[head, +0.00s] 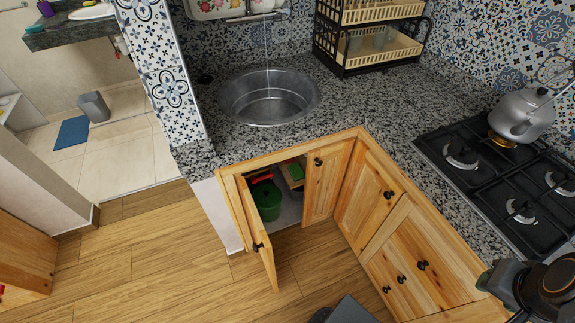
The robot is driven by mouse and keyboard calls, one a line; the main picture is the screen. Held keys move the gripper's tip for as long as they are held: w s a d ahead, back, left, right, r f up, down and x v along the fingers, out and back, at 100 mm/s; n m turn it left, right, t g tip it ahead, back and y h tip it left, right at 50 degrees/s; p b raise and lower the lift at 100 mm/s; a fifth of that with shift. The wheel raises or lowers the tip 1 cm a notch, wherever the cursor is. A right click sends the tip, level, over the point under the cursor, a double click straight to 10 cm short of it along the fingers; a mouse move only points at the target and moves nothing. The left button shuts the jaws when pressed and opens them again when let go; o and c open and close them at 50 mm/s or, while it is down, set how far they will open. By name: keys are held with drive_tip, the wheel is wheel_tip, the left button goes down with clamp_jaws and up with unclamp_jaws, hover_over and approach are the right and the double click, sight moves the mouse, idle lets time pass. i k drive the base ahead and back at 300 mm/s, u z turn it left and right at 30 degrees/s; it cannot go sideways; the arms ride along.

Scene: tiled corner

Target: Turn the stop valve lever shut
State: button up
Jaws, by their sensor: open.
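The cabinet under the sink has one wooden door (259,233) swung open. Inside, a small red-orange piece (261,179) shows above a green container (266,201). I cannot tell whether this piece is the stop valve lever or which way it points; no valve body shows clearly. A thin vertical line, like a stream of water (266,45), runs down into the round steel sink (268,97). Dark parts of my arm show at the lower right, by the counter front. My gripper is not in view.
The cabinet's other doors and drawers (414,264) are shut. A stove (510,180) with a kettle (521,115) stands on the granite counter at right, and a dish rack (372,35) at the back. Wooden floor (150,255) lies clear left of the open door.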

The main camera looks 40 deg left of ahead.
sight(254, 181)
drive_tip(key=i, duration=0.4)
drive_tip(key=u, duration=2.6)
drive_tip(key=i, duration=0.5)
